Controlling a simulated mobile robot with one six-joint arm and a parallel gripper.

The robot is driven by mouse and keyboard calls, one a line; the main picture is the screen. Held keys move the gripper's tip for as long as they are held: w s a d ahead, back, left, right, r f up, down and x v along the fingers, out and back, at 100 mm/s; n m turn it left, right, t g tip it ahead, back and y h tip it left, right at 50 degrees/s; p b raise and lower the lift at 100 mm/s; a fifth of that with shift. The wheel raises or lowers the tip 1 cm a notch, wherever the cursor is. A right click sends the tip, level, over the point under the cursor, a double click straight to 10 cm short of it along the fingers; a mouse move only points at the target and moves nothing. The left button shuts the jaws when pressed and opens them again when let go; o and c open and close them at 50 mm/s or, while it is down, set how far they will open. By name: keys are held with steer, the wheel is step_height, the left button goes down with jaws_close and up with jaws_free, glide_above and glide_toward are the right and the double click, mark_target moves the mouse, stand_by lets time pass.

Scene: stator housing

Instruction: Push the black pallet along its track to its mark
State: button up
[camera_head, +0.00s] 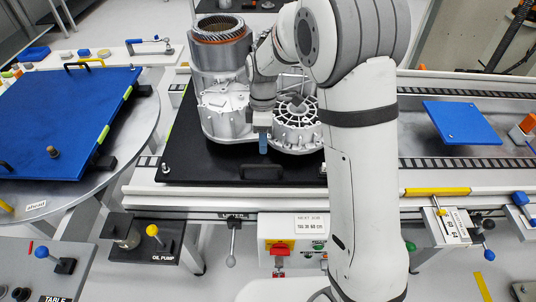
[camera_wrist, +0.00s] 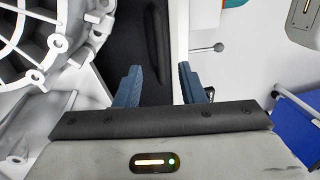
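The black pallet (camera_head: 185,160) lies flat on the roller track (camera_head: 450,163), near the track's left end. It carries a grey metal housing (camera_head: 220,90) with a copper-coloured winding on top. A black handle (camera_head: 250,171) stands on the pallet's front edge. My gripper (camera_head: 263,146) points down just behind that handle, in front of the housing. In the wrist view, my gripper's two blue fingers (camera_wrist: 160,86) are apart with nothing held between them. The black pallet (camera_wrist: 122,30) and its handle (camera_wrist: 157,45) show beyond the fingertips. My arm hides the pallet's right end. I cannot make out the mark.
A blue plate (camera_head: 462,122) lies over the track to the right, with free track around it. At left, a round table (camera_head: 140,120) bears a blue panel (camera_head: 60,110). A lever (camera_head: 232,240) and a control box (camera_head: 290,240) stand at the track's front.

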mark_target(263, 165)
steer(key=f, duration=0.2)
steer(key=s+f, duration=0.1)
steer(key=f, duration=0.2)
steer(key=f+p, duration=0.1)
steer(key=f, duration=0.1)
steer(key=shift+s+f, duration=0.2)
steer(key=shift+s, duration=0.05)
steer(key=shift+c, duration=0.6)
jaws_close()
